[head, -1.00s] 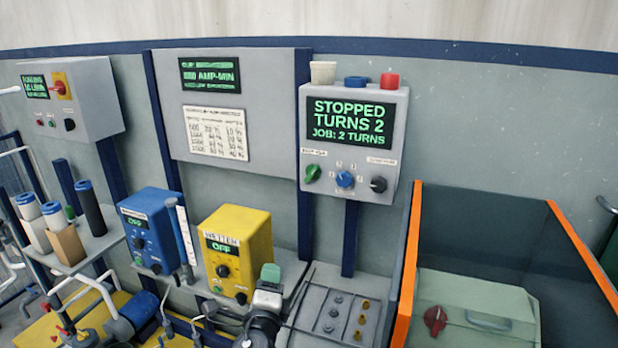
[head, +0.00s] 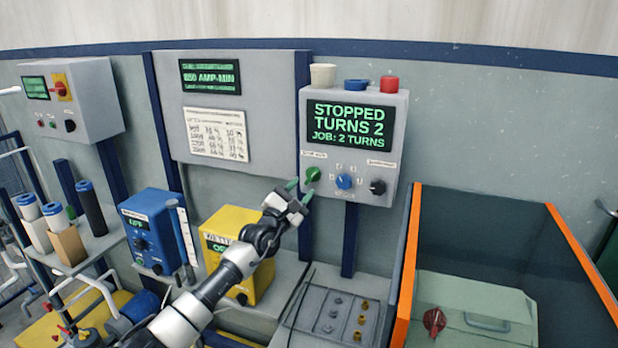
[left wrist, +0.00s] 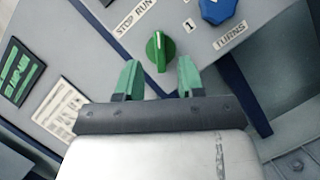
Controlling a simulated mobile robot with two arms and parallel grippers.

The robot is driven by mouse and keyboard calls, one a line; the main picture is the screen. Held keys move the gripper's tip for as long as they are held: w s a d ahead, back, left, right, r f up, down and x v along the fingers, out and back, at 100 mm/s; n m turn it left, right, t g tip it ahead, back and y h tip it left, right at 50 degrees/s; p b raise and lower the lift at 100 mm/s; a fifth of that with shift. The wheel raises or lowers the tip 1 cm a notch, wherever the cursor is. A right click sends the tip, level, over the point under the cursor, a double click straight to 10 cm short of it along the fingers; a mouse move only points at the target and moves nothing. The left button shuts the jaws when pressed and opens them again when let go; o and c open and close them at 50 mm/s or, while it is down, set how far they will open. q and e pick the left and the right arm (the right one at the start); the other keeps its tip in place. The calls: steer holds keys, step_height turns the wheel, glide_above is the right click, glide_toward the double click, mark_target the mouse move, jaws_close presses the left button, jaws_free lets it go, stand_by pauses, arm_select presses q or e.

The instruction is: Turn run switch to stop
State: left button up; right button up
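The run switch is a green knob (head: 312,174) at the lower left of the grey control box (head: 398,104). The box's screen reads STOPPED, TURNS 2, JOB: 2 TURNS. In the left wrist view the green knob (left wrist: 160,51) sits beside a STOP RUN label (left wrist: 134,16). Its grip stands nearly upright in that picture. My left gripper (head: 299,187) is just below and left of the knob in the head view. In the wrist view its green fingertips (left wrist: 160,78) are spread, with the knob beyond the gap, apparently untouched. My right gripper is not in view.
A blue knob (head: 344,181) and a dark knob (head: 378,187) are right of the switch. A yellow unit (head: 219,228) and a blue unit (head: 149,225) stand below left. An orange-edged bin (head: 404,262) stands lower right.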

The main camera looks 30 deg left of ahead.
mark_target(310, 178)
arm_select(q)
steer(key=shift+x, duration=2.1)
jaws_close()
